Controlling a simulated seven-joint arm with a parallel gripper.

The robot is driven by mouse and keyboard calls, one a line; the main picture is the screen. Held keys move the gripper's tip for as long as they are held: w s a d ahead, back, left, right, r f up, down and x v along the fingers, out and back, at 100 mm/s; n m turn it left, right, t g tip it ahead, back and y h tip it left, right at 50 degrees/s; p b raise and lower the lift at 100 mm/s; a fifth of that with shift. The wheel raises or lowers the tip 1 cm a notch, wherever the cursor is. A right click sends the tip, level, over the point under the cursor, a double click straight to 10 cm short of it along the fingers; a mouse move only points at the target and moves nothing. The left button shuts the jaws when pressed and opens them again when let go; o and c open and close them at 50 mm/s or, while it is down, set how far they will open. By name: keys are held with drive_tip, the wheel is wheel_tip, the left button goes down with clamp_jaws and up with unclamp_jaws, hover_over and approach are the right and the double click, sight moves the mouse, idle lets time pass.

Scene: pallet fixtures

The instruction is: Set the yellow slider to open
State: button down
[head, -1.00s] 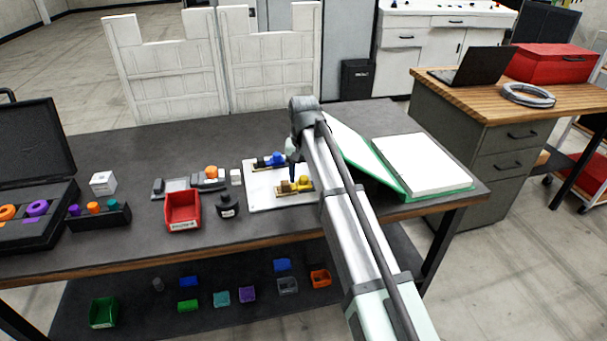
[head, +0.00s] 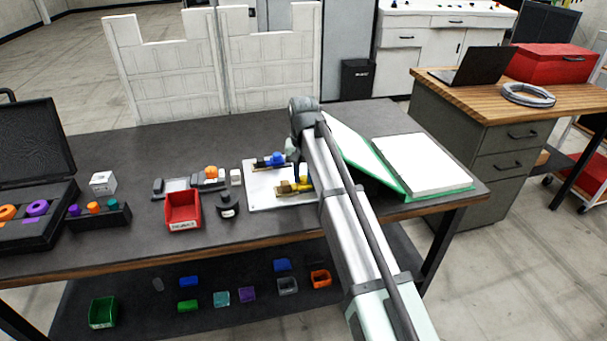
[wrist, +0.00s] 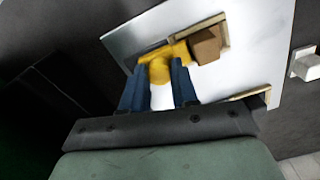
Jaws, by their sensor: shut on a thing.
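The yellow slider (head: 303,183) sits on a tan rail on the white board, with a brown block (head: 284,188) beside it on the left. In the wrist view the slider's yellow knob (wrist: 160,72) is between the blue fingers of my gripper (wrist: 159,66), which is shut on it. The brown block (wrist: 207,45) is just right of the knob there. In the head view my arm hides most of the gripper and the right end of the rail. Any open or shut marking is too small to read.
A blue slider (head: 277,159) is on the same white board (head: 262,196), behind the yellow one. A red bin (head: 183,210) and a black round piece (head: 228,207) stand left of the board. A green-edged binder (head: 422,165) lies to the right.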

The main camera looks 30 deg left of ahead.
drive_tip(key=shift+d, duration=0.1)
drive_tip(key=shift+w+d, duration=0.6)
drive_tip(key=shift+w, duration=0.1)
drive_tip(key=c, duration=0.9)
unclamp_jaws()
drive_tip(key=shift+o, duration=0.2)
